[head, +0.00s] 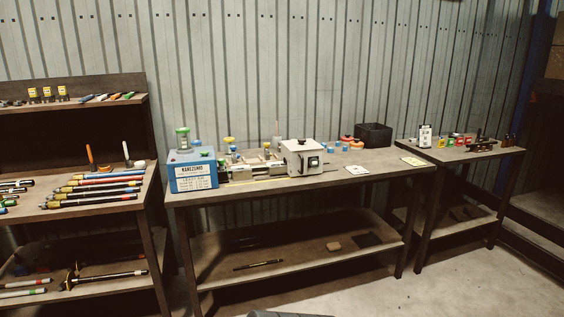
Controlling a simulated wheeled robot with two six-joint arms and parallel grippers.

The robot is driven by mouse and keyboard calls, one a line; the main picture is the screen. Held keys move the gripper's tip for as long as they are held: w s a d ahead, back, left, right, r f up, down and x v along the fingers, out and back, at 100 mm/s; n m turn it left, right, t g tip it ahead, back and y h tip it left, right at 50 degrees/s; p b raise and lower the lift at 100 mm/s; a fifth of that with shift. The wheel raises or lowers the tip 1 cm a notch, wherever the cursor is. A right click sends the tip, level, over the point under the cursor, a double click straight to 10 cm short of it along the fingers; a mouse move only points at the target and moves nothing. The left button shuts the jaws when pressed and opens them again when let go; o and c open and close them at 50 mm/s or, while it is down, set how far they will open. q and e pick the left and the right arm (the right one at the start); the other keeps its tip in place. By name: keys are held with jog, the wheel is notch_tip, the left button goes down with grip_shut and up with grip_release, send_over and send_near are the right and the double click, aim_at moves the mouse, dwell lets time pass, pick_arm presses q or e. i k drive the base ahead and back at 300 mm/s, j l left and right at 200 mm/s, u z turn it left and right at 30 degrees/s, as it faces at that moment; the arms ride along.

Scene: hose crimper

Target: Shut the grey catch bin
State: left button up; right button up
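I cannot make out a thing that is clearly the grey catch bin. A dark, open-topped bin (373,135) stands at the back right of the middle workbench (345,184). On the same bench are a blue machine box (193,171) with a white label and a pale grey box (302,158) with a dark knob on its front. A low machine bed (252,169) lies between these two boxes. Whether any of these has an open drawer or lid is too small to tell. Neither of my grippers is in view.
A shelf unit (125,201) with several hoses and tools stands at the left. A smaller table (480,153) with coloured small parts stands at the right. The concrete floor (470,280) at the right front is clear.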

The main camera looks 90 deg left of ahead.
aim_at(298, 163)
jog(key=u, duration=2.6)
jog(key=i+j+z, duration=0.25)
jog(key=i, duration=0.25)
jog(key=i+j+z, duration=0.25)
jog(key=i, duration=0.25)
